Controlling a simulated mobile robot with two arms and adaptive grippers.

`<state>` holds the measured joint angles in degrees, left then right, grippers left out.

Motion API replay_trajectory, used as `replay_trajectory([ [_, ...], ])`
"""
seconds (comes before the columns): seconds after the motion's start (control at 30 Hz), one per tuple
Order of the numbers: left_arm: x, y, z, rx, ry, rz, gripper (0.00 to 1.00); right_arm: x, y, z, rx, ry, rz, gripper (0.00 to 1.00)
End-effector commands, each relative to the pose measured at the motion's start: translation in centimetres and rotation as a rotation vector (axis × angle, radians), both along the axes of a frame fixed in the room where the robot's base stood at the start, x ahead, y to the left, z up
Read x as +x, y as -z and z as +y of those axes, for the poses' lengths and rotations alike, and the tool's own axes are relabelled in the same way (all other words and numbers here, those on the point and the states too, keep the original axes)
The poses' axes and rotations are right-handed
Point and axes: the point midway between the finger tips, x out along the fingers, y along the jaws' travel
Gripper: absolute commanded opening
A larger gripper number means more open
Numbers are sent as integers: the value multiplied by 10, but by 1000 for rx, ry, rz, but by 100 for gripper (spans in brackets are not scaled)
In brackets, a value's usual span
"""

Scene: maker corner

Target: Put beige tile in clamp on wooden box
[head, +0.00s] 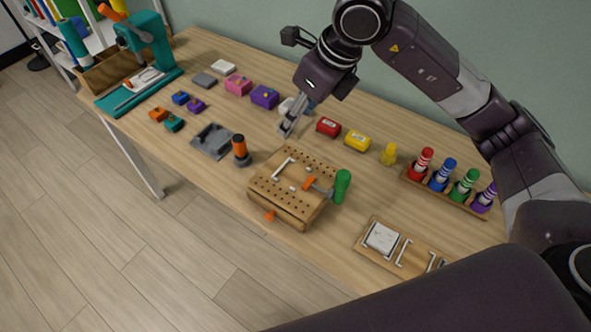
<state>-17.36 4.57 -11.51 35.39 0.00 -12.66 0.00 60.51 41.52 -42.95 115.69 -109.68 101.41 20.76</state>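The wooden box (291,204) has a top full of holes and stands near the table's front edge. On it are a pale bracket (283,168), an orange clamp part (310,183) and a green handle (341,186). A pale, off-white tile (380,237) lies flat on a wooden board at the front right; I cannot tell for sure that it is the beige one. My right gripper (288,130) points down behind the box, apart from both box and tile. Its fingers look close together, but their gap is unclear. My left gripper is out of view.
Behind the gripper, a white block (286,105) is partly hidden. Red (328,127) and yellow (356,141) blocks stand to its right. A marker rack (447,193) is at the right. A grey fixture (212,141) and an orange-black bottle (240,150) stand left of the box. A teal press (150,45) is at the far left.

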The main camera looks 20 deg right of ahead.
Motion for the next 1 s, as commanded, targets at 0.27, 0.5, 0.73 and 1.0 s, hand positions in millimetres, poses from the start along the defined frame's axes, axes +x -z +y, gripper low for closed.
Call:
replay_trajectory([
  [0.27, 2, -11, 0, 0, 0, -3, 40, -2, 77, -1, -1, -2, 9, 15],
  [0.5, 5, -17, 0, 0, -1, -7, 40, -1, 121, 0, 0, -3, 3, 15],
  [0.73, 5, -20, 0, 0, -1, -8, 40, -2, 144, 0, -1, -3, 4, 15],
  [1.0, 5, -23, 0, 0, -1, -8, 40, 0, 170, 0, 1, -4, 0, 15],
])
